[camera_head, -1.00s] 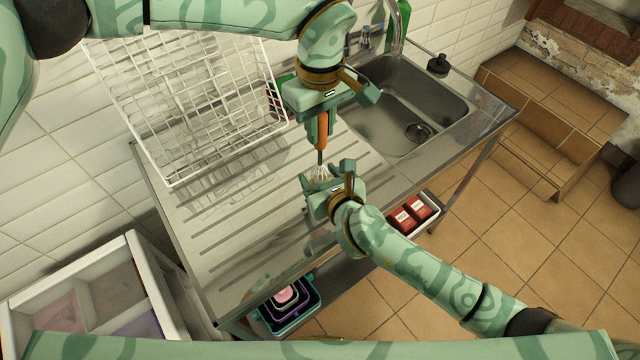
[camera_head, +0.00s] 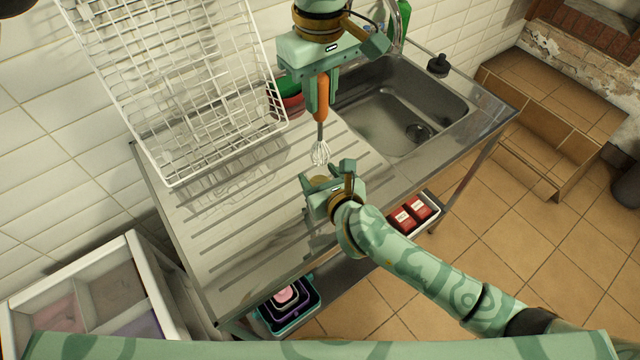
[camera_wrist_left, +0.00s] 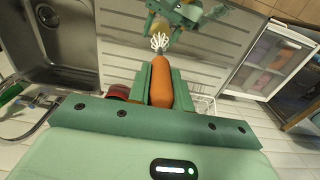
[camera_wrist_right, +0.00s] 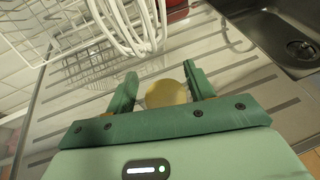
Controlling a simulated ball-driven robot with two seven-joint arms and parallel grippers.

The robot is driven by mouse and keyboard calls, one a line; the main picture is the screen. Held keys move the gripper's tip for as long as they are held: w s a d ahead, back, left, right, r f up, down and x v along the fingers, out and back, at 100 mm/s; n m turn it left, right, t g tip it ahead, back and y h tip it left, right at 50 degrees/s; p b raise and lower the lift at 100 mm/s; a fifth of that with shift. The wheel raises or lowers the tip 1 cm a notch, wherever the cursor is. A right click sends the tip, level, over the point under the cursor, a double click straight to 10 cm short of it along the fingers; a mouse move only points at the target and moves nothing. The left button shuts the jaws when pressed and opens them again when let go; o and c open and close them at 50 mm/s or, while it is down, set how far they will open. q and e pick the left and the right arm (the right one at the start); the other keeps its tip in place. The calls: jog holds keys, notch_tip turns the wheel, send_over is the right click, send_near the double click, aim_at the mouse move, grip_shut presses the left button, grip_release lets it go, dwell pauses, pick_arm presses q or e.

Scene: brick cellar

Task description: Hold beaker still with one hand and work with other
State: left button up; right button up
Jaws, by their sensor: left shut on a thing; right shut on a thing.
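My left gripper (camera_head: 319,108) is shut on the orange handle of a whisk (camera_head: 320,152), which hangs with its wire head down. The whisk also shows in the left wrist view (camera_wrist_left: 160,42). My right gripper (camera_head: 328,177) is shut on the beaker, low over the ridged drainboard. In the right wrist view the beaker (camera_wrist_right: 166,93) is a yellowish round shape between the fingers; in the head view the gripper mostly hides it. The whisk head is above the beaker and apart from it. White wire loops near the right wrist camera look like the whisk head.
A white wire dish rack (camera_head: 180,90) stands at the left rear of the steel drainboard (camera_head: 225,225). Red and green bowls (camera_head: 289,97) sit behind my left gripper. The sink (camera_head: 395,110) is at the right. Red boxes (camera_head: 411,213) and nested tubs (camera_head: 287,305) are below.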

dwell(0.3)
jog(key=o, duration=1.1)
jog(key=shift+o, duration=0.2)
jog(key=v, duration=1.2)
